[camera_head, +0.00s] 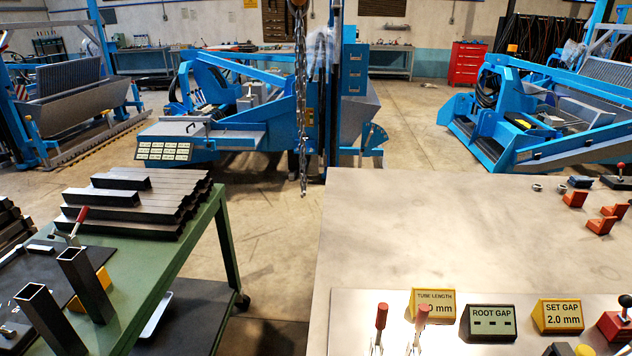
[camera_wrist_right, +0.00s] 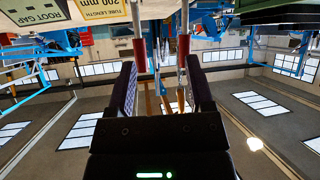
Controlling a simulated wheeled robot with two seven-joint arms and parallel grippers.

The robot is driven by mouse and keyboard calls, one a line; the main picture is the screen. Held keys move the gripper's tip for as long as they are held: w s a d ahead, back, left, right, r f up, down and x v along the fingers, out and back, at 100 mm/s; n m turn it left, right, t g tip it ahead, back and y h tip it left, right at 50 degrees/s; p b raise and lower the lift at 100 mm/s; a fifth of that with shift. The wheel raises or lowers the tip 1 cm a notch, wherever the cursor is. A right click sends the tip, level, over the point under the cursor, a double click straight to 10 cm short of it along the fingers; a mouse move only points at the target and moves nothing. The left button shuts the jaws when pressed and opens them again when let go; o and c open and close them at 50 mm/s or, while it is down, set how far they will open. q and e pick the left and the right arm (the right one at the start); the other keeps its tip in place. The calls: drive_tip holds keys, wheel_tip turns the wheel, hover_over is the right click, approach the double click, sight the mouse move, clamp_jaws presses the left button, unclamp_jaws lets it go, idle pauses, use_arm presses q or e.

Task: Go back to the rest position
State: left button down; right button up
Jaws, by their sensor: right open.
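My right gripper (camera_wrist_right: 160,64) shows in the right wrist view, which is upside down. Its two dark fingers are apart. Two red-handled toggle clamps (camera_wrist_right: 183,46) show just past the fingertips, in line with the gap; I cannot tell how near they are. Neither gripper shows in the head view. There, the two red clamp handles (camera_head: 381,316) stand upright at the front of the pale table (camera_head: 430,230).
Signs reading ROOT GAP (camera_head: 488,322) and SET GAP (camera_head: 558,315) stand beside the clamps. Red blocks (camera_head: 600,225) lie at the right. A green bench (camera_head: 150,290) with dark square tubes (camera_head: 135,205) stands left. A chain (camera_head: 301,100) hangs centrally. The pale table's middle is clear.

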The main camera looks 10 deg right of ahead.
drive_tip(key=s+a+n+g, duration=0.2)
drive_tip(key=s+a+g, duration=0.65)
drive_tip(key=s, duration=0.55)
wheel_tip(320, 180, down, 12)
drive_tip(key=s+g+b, duration=0.1)
drive_tip(key=s+d+f+g+b, duration=0.2)
drive_tip(key=s+d+f, duration=0.1)
drive_tip(key=s+f, duration=1.2)
wheel_tip(320, 180, down, 4)
drive_tip(key=shift+s+f+n+b, duration=0.2)
drive_tip(key=shift+s+n+b, duration=0.15)
drive_tip(key=shift+n, duration=0.05)
